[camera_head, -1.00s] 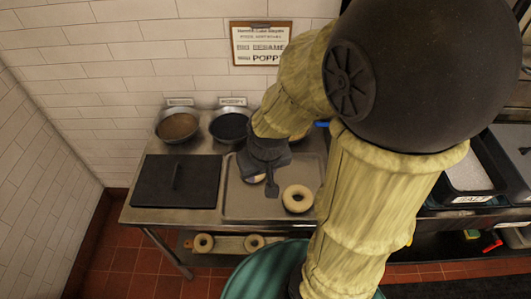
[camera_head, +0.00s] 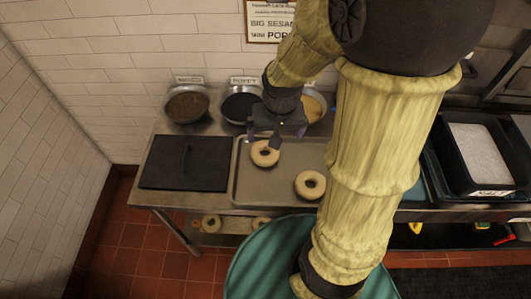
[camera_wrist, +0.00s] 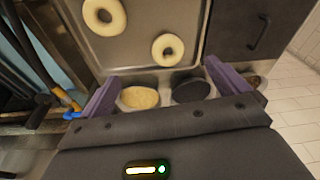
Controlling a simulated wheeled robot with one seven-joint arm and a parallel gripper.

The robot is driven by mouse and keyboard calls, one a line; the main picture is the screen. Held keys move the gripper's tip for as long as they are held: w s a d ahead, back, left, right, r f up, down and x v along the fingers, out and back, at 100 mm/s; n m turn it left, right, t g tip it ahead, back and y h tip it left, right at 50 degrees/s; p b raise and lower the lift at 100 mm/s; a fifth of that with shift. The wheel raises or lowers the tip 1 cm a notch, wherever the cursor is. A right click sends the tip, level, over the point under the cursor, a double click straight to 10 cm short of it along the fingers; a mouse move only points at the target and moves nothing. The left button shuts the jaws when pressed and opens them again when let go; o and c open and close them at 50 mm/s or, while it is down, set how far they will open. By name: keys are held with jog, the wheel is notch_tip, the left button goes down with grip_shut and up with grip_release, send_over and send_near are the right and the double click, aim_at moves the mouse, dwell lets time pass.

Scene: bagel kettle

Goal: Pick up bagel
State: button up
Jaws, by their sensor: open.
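Two pale ring bagels lie flat on a metal tray (camera_head: 245,190). The back-left bagel (camera_head: 267,161) is just below and in front of my gripper (camera_head: 263,139) in the head view. The front-right bagel (camera_head: 303,193) lies nearer the tray's front edge. In the wrist view, the back-left bagel (camera_wrist: 158,53) is ahead of the fingers, and the other bagel (camera_wrist: 92,18) is farther off at the top left. My gripper, also in the wrist view (camera_wrist: 163,86), has its two purple fingers wide apart with nothing between them. It is above the tray's back part, apart from both bagels.
Bowls of toppings stand behind the tray: brown (camera_head: 187,104), dark (camera_head: 241,106) and pale (camera_head: 314,107). A black lidded pan (camera_head: 185,162) is to its left. A black salt bin (camera_head: 480,155) stands at the right. A teal round bin (camera_head: 265,265) is in front.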

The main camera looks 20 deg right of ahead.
jog(key=w+f+m+g, duration=0.2)
jog(key=w+f+m, duration=0.2)
jog(key=w, duration=0.6)
jog(key=shift+w+f+m+b, duration=0.35)
jog(key=shift+f+m+b, duration=0.1)
jog(key=shift+m, duration=0.35)
jog(key=p, duration=0.2)
send_over(265, 149)
jog(key=s, duration=0.1)
jog(key=f, duration=1.1)
jog(key=shift+s+a, duration=0.2)
jog(key=shift+f, duration=0.55)
jog(key=shift+w+f+p, duration=0.1)
jog(key=shift+f+p, duration=1.15)
jog(key=shift+f, duration=1.35)
jog(key=shift+d, duration=0.1)
